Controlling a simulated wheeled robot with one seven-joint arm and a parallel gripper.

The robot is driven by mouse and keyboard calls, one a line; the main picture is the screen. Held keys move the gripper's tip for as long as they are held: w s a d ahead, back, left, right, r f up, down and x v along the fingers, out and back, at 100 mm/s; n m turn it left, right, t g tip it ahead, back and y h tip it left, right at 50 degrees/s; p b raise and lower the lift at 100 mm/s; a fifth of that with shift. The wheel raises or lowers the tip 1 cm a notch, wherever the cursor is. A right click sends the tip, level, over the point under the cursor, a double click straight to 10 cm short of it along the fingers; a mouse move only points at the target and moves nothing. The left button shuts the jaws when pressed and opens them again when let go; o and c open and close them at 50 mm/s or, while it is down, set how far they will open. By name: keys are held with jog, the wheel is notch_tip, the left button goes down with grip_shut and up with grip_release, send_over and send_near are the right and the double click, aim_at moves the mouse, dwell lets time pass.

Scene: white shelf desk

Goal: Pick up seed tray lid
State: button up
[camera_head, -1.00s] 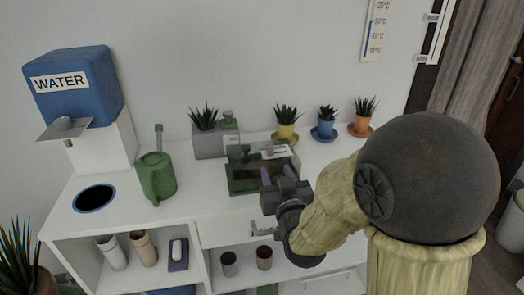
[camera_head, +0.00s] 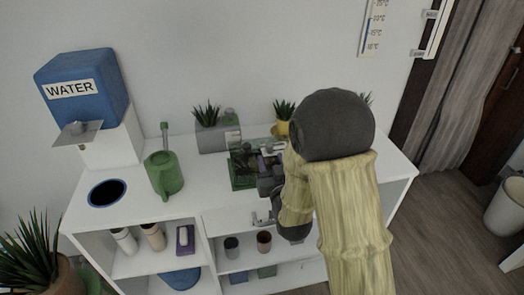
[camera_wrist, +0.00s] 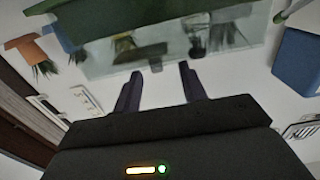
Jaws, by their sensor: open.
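The green seed tray (camera_head: 242,182) sits on the white desk top near its middle. The seed tray lid is clear with a greenish tint; in the wrist view (camera_wrist: 100,66) it spans the space just beyond my fingertips. In the head view it is hard to tell apart from the tray and is partly hidden by my arm. My gripper (camera_head: 268,165) is at the tray's right side. In the wrist view my gripper (camera_wrist: 161,70) has its two dark fingers apart, with nothing clearly held between them. I cannot tell whether they touch the lid.
A grey planter (camera_head: 211,138) stands behind the tray, and an orange-yellow pot (camera_head: 283,128) is at the back. A green watering can (camera_head: 165,175) and a blue-rimmed hole (camera_head: 107,193) are to the left. The WATER dispenser (camera_head: 82,92) stands at the far left.

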aim_at(270, 150)
jog(key=shift+w+a, duration=0.1)
jog(key=shift+w, duration=0.2)
jog(key=x, duration=0.5)
jog(key=shift+w+d+r, duration=0.1)
jog(key=shift+w+d, duration=0.1)
jog(key=shift+d, duration=0.15)
jog(key=shift+c, duration=0.2)
grip_shut()
